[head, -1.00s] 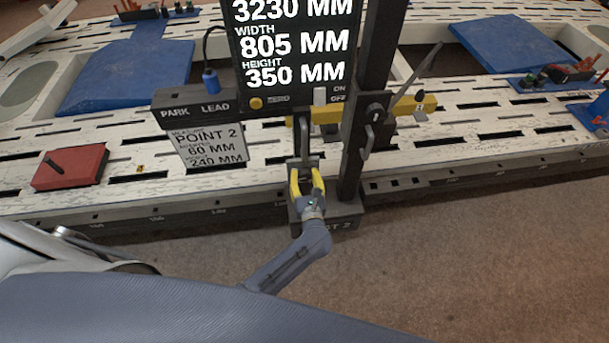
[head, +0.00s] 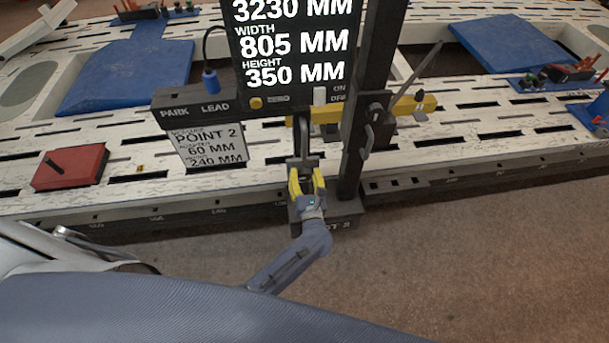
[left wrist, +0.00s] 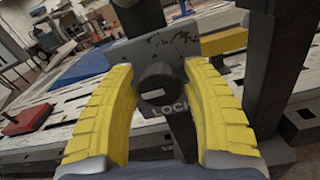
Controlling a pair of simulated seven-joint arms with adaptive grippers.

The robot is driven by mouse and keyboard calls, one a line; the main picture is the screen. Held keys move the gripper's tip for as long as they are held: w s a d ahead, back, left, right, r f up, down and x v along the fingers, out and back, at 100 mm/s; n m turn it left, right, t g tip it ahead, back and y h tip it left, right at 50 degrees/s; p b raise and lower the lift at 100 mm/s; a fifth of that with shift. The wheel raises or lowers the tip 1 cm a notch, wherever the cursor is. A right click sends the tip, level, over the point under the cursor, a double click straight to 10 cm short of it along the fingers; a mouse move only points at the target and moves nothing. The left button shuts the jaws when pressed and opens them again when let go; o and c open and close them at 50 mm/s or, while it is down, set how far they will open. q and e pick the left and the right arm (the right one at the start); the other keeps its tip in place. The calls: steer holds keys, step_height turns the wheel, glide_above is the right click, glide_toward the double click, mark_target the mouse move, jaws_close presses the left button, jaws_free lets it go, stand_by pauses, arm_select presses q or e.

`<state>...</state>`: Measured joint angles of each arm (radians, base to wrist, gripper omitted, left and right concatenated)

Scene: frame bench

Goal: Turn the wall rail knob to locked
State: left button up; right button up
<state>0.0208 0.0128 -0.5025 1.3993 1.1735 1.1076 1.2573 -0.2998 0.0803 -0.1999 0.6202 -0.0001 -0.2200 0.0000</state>
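The rail knob (left wrist: 157,80) is a dark round knob with a pale mark on its face, seen in the left wrist view. It sits in front of a worn grey plate (left wrist: 125,52) on the post. A label reading "LOCK", partly cut off by a finger, shows below right of it. My left gripper (head: 306,172) is at the low front of the post in the head view. Its yellow fingers (left wrist: 158,100) stand apart on either side of the knob, with narrow gaps visible. In the head view the knob is too small to make out. My right gripper is in neither view.
A dark upright post (head: 362,130) stands just right of the gripper. A display board (head: 290,85) and a "POINT 2" card (head: 211,148) are above and left. A yellow bar (head: 405,106) crosses behind. A red block (head: 70,167) lies on the slotted white bench (head: 480,125).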

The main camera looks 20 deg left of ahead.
arm_select(q)
steer(key=shift+o, duration=1.4)
steer(key=shift+s, duration=0.1)
steer(key=v, duration=1.1)
steer(key=shift+s+d, duration=0.2)
steer(key=shift+s, duration=0.15)
